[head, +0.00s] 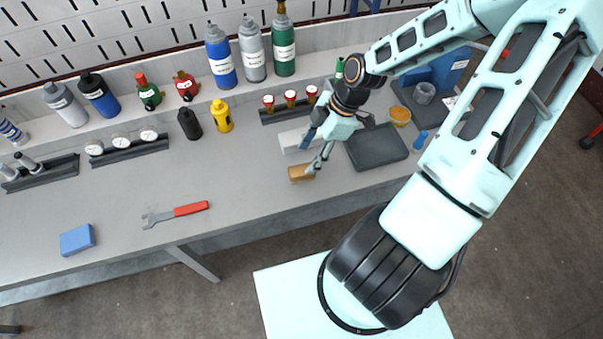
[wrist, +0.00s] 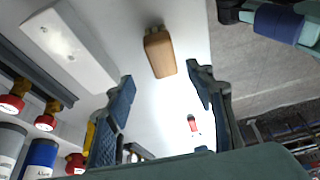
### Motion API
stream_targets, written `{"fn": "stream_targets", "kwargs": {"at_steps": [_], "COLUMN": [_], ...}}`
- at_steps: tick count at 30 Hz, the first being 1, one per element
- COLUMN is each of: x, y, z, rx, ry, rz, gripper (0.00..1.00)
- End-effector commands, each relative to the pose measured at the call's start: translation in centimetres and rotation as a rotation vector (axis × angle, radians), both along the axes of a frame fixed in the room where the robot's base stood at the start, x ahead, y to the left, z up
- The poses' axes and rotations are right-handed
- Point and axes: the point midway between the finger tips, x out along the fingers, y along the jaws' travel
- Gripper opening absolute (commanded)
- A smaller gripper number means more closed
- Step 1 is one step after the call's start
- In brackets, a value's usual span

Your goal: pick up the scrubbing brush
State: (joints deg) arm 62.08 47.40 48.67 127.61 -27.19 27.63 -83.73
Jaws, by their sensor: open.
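The scrubbing brush (head: 299,174) has a small tan wooden body and lies near the front edge of the grey workbench (head: 250,180). In the wrist view the brush (wrist: 160,54) shows its wooden body, with a darker part at its upper end. My gripper (head: 316,163) is just above and beside the brush in the head view. In the wrist view my gripper (wrist: 160,76) is open and empty, its two blue-grey fingers apart, with the brush ahead of and roughly centred between the fingertips. No contact with the brush shows.
A white block (head: 297,138) lies just behind the brush. A dark tray (head: 377,147) is to the right. A red-handled wrench (head: 175,213) and a blue block (head: 77,240) lie left. Bottles and gauges line the back. The bench between wrench and brush is clear.

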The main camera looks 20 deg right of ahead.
Motion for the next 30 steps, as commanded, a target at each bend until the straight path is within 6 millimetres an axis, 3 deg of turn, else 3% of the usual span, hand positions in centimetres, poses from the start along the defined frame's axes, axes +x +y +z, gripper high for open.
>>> {"fn": "stream_targets", "kwargs": {"at_steps": [18, 28, 30], "x": [-0.4, -0.4, -0.4], "y": [2.2, 2.3, 2.3], "z": [-6.9, -7.4, -7.4], "rx": [-0.001, -0.002, -0.002], "ry": [0.001, 0.001, 0.001], "rz": [-0.001, -0.002, -0.002], "gripper": [0.49, 0.49, 0.42]}}
